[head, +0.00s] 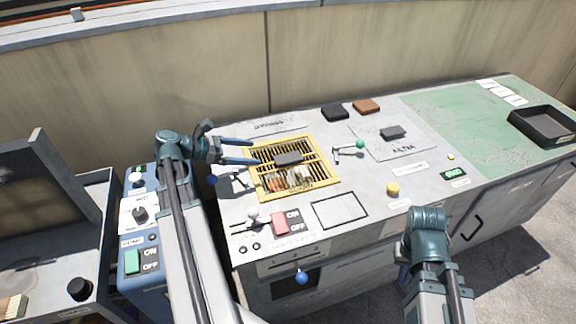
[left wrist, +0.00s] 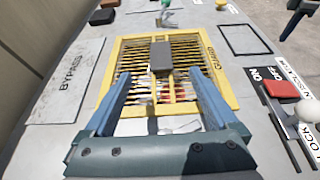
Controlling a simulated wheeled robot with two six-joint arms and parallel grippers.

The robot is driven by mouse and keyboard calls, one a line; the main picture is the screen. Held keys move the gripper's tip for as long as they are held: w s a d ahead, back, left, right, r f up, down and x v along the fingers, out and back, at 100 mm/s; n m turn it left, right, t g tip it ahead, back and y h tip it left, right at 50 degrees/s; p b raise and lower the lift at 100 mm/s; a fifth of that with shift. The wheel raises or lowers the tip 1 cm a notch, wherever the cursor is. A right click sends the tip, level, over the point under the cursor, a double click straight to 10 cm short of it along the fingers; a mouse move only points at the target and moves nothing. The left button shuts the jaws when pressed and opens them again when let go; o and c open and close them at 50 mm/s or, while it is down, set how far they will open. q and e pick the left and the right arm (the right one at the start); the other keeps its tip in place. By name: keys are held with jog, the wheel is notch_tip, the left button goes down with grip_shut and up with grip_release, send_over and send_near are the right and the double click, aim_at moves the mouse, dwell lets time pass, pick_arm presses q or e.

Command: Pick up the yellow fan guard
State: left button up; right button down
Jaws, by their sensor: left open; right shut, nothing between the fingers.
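The yellow fan guard (head: 321,163) lies flat on the grey cabinet top, a square frame with slats and a dark block handle (head: 288,159) in its middle. Orange and pale things show through its slats near the front. My left gripper (head: 254,152) is open, its fingers reaching over the guard's left edge toward the handle. In the left wrist view the guard (left wrist: 223,82) lies ahead, with the handle (left wrist: 161,57) between and beyond the fingertips (left wrist: 160,76); nothing is between them.
A red switch (head: 280,223) and an outlined rectangle (head: 339,210) lie in front. Black and brown blocks (head: 366,106) sit behind. A dark tray (head: 545,125) stands on the green area far right.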

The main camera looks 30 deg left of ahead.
pick_arm(q)
jog(key=b, duration=0.3)
send_near(291, 157)
jog(key=x, duration=0.3)
jog(key=shift+w, duration=0.2)
jog(key=shift+w+d+f, duration=0.1)
jog(key=shift+w+d, duration=0.15)
jog(key=shift+w, duration=0.05)
jog(key=b+x, duration=0.2)
jog(key=x, duration=0.3)
jog(key=shift+f, duration=0.2)
grip_shut()
jog(key=shift+r, duration=0.1)
